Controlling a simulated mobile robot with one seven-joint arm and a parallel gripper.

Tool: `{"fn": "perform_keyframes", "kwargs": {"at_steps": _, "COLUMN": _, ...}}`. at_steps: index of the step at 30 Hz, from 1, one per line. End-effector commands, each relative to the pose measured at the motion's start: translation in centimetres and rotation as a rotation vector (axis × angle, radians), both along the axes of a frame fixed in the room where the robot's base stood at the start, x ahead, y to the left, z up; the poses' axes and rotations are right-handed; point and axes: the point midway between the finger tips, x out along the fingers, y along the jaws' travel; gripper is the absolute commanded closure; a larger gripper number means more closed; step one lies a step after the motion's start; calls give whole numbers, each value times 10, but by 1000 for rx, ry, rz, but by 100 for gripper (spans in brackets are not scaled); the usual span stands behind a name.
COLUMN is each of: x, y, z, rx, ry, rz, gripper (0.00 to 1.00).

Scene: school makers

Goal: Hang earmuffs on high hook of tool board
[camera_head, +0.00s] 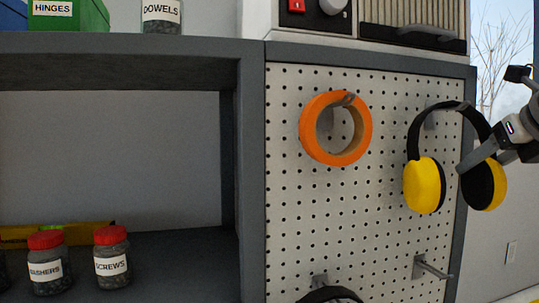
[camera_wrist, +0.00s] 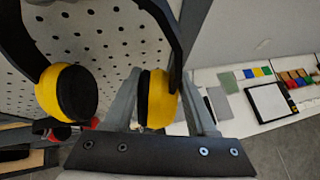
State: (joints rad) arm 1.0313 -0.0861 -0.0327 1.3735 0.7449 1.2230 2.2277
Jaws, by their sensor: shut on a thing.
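The earmuffs (camera_head: 424,186), yellow cups with a black headband, hang upright in front of the upper right of the tool board (camera_head: 385,200). My gripper (camera_head: 470,163) comes from the right and is shut on the right-hand cup. In the wrist view this cup (camera_wrist: 160,100) sits between the two fingers, and the other cup (camera_wrist: 66,92) is free at left. The high right hook (camera_head: 430,119) shows just under the headband's top. The band appears to pass over it; whether it rests on the hook I cannot tell.
An orange tape roll (camera_head: 310,130) hangs on the hook to the left. An empty hook (camera_head: 432,268) is below the earmuffs. A dark round item (camera_head: 330,294) hangs at lower left. Shelves with a screws jar (camera_head: 112,262) stand left. A table (camera_wrist: 233,118) with small items shows in the wrist view.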

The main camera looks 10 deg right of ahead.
Motion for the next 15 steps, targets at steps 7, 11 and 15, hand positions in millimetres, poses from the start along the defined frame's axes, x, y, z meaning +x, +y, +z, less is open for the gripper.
{"fn": "perform_keyframes", "kwargs": {"at_steps": 7, "x": 0, "y": 0, "z": 0, "rx": 0, "ry": -1, "rz": 0, "gripper": 100}}
{"fn": "perform_keyframes", "kwargs": {"at_steps": 11, "x": 0, "y": 0, "z": 0, "rx": 0, "ry": -1, "rz": 0, "gripper": 39}}
{"fn": "perform_keyframes", "kwargs": {"at_steps": 15, "x": 0, "y": 0, "z": 0, "rx": 0, "ry": 0, "rz": 0, "gripper": 14}}
